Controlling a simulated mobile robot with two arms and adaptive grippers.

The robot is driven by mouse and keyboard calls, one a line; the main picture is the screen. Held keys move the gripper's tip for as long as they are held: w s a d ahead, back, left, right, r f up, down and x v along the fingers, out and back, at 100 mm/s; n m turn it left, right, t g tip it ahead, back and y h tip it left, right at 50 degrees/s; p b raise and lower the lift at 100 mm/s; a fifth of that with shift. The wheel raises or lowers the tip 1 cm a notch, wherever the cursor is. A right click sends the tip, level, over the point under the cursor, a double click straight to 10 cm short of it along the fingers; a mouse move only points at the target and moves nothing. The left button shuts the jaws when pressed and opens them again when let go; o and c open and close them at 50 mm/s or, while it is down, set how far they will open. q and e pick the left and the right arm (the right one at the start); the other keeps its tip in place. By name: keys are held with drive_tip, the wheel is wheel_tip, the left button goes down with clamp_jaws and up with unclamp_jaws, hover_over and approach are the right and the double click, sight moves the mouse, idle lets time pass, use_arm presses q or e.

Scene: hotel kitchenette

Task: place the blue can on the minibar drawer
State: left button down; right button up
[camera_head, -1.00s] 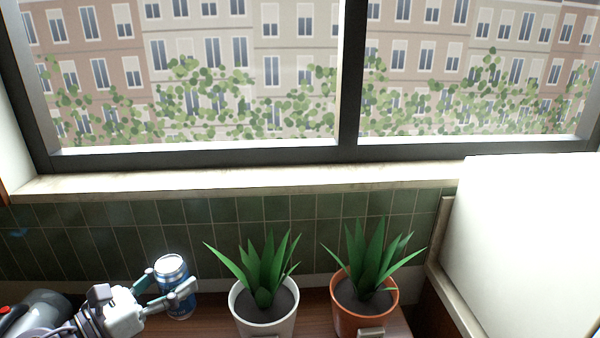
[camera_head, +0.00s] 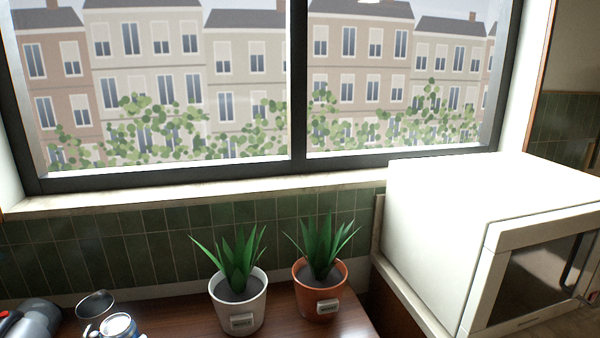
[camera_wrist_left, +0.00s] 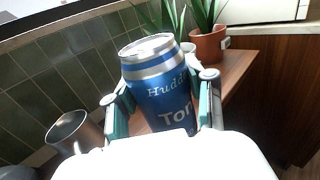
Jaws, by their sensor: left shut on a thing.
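The blue can (camera_wrist_left: 160,85), with a silver top and white lettering, is between the fingers of my left gripper (camera_wrist_left: 160,112) in the left wrist view. The gripper is shut on it, and the can leans slightly in that view. In the head view the top of the can (camera_head: 118,325) shows at the bottom left edge; its lower part is cut off. My right gripper is in neither view. I cannot make out the minibar drawer in these frames.
A metal cup (camera_head: 95,304) and a grey kettle (camera_head: 34,317) stand left on the wooden counter (camera_head: 185,316). A white-potted plant (camera_head: 240,306) and an orange-potted plant (camera_head: 320,292) stand further right. A white microwave (camera_head: 440,240) is at the right.

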use_arm(q)
drive_tip(key=f, duration=0.1)
drive_tip(key=f+n+y, duration=0.1)
drive_tip(key=f, duration=0.1)
drive_tip(key=shift+d+f+t, duration=0.15)
drive_tip(key=shift+d+t, duration=0.05)
drive_tip(key=shift+t, duration=0.1)
drive_tip(key=s+d+f+n+t+y, duration=0.1)
drive_tip(key=s+d+f+n+y, duration=0.4)
drive_tip(key=d+y, duration=0.3)
drive_tip(key=shift+s+d+f+t, duration=0.3)
drive_tip(key=shift+s+d+f, duration=0.1)
drive_tip(key=shift+s+f, duration=0.4)
drive_tip(key=shift+d, duration=0.1)
